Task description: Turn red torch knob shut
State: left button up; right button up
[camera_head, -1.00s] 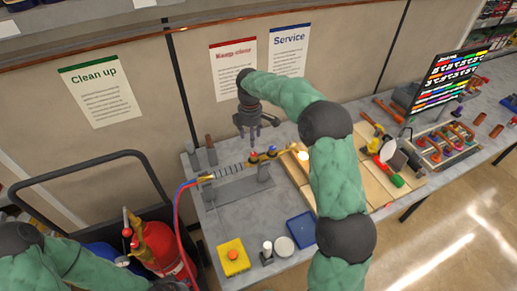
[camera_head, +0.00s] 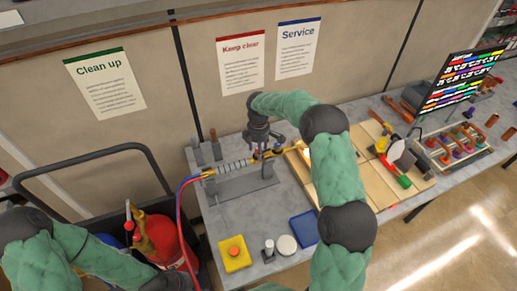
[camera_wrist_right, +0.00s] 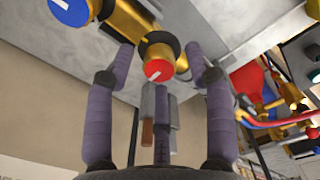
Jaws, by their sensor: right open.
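The brass torch (camera_head: 208,173) lies across a grey stand on the bench, its hoses leaving to the left. Its red knob (camera_wrist_right: 158,70) faces the right wrist camera, with a white line on its face; in the head view my gripper largely hides it. The blue knob (camera_wrist_right: 72,10) is beside it. My right gripper (camera_head: 262,148) is over the torch. In the wrist view its open fingers (camera_wrist_right: 160,62) stand around the red knob, with gaps on both sides. A bright glow (camera_head: 305,153) shows near the torch's right end, beside my arm. My left arm is low at left, its gripper out of view.
A yellow box with an orange button (camera_head: 234,253), a white disc (camera_head: 286,245) and a blue tray (camera_head: 304,228) stand at the bench's front. Wooden boards (camera_head: 372,165) with tools lie right of the torch. A red cylinder (camera_head: 170,245) on a cart stands at left.

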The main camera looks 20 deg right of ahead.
jog(key=shift+d+f, duration=0.1)
jog(key=shift+f, duration=0.2)
grip_shut()
